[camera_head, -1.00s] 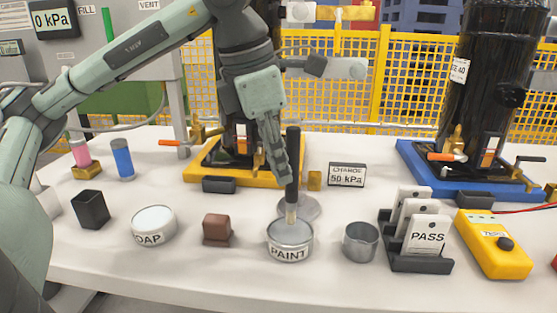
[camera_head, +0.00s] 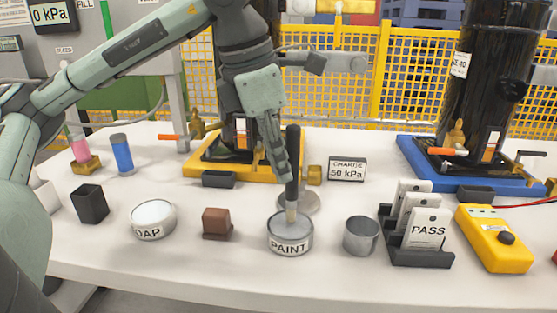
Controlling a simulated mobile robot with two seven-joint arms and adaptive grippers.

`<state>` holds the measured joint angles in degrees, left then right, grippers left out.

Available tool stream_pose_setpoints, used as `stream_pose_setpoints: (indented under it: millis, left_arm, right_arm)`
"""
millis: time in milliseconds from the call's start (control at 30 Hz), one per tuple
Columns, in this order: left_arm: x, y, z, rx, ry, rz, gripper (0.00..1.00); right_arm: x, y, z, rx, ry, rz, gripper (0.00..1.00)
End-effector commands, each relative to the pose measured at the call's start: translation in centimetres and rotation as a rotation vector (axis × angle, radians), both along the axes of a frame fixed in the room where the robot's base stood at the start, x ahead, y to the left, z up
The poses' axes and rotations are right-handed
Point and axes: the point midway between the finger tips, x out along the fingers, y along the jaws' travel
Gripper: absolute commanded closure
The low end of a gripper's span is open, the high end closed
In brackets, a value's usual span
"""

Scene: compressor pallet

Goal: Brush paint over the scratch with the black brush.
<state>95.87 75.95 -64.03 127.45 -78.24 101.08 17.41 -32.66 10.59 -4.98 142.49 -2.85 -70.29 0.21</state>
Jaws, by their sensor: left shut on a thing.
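My left gripper (camera_head: 284,160) is shut on the black brush (camera_head: 293,170), which hangs upright with its bristles pointing down. The bristle end is at the mouth of the paint can (camera_head: 290,245), over or just in the grey paint; I cannot tell which. The paint can stands open on the table, with a round grey disc, perhaps its lid, behind it. A black compressor (camera_head: 484,85) stands on a blue base at the right. Another dark unit on a yellow base is partly hidden behind my left arm. I cannot make out the scratch. My right gripper is not in view.
The white table (camera_head: 340,280) also holds a soap tub (camera_head: 153,220), a brown block (camera_head: 216,223), an empty metal cup (camera_head: 361,236), a rack of PASS tags (camera_head: 424,235) and a yellow tester (camera_head: 495,238). A yellow fence stands behind. The front table strip is clear.

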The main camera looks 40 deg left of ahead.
Motion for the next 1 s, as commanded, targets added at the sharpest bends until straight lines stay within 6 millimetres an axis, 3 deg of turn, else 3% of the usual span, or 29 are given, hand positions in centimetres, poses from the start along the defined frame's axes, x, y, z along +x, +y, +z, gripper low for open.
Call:
stream_pose_setpoints:
  millis: [1000]
  left_arm:
    - [0.0,0.0,-1.0,0.0,0.0,0.0,1.0]
  right_arm:
    - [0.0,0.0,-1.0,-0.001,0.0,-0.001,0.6]
